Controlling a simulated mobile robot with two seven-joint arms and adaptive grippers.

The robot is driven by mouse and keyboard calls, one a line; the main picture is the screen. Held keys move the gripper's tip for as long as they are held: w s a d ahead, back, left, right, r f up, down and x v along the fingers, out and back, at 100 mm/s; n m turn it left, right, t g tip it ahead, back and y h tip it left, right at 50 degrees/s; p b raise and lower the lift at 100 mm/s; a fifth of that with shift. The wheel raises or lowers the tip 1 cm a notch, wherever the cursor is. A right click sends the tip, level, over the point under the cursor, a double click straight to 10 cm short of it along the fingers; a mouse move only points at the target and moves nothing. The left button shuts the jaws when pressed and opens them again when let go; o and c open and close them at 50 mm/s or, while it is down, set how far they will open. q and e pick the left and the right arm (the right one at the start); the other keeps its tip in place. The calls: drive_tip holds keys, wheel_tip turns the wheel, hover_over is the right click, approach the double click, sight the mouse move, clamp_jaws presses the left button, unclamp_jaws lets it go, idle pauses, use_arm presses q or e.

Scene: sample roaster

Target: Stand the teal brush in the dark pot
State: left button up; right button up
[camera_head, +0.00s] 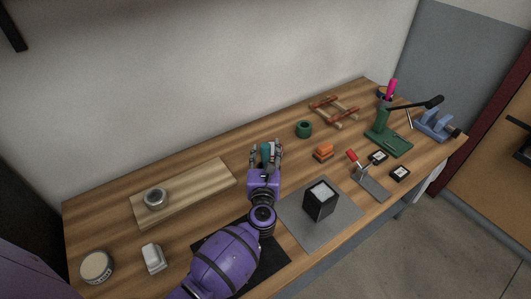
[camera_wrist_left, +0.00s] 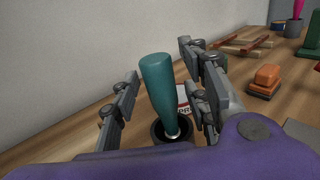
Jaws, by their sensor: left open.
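The teal brush (camera_wrist_left: 158,85) stands handle up, slightly tilted, in the left wrist view. Its lower metal part sits inside the rim of a dark round pot (camera_wrist_left: 157,133). In the head view the teal handle (camera_head: 266,152) shows between my left fingers, and the pot below is hidden. My left gripper (camera_head: 266,148) is open, with one finger on each side of the handle; the fingers also show in the left wrist view (camera_wrist_left: 160,78). I cannot tell whether either finger touches the handle. My right gripper is not in view.
A wooden board (camera_head: 205,187) with a round tin (camera_head: 155,198) lies to the left. A green cup (camera_head: 304,129) and an orange block-like brush (camera_head: 323,152) are to the right. A black square container (camera_head: 320,203) stands on a grey mat (camera_head: 292,216). The wall runs behind the table.

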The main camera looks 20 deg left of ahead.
use_arm(q)
drive_tip(key=shift+s+r, duration=0.1)
drive_tip(key=shift+r, duration=0.2)
drive_tip(key=b+v, duration=0.1)
drive_tip(key=v, duration=1.1)
drive_tip(key=shift+f, duration=0.1)
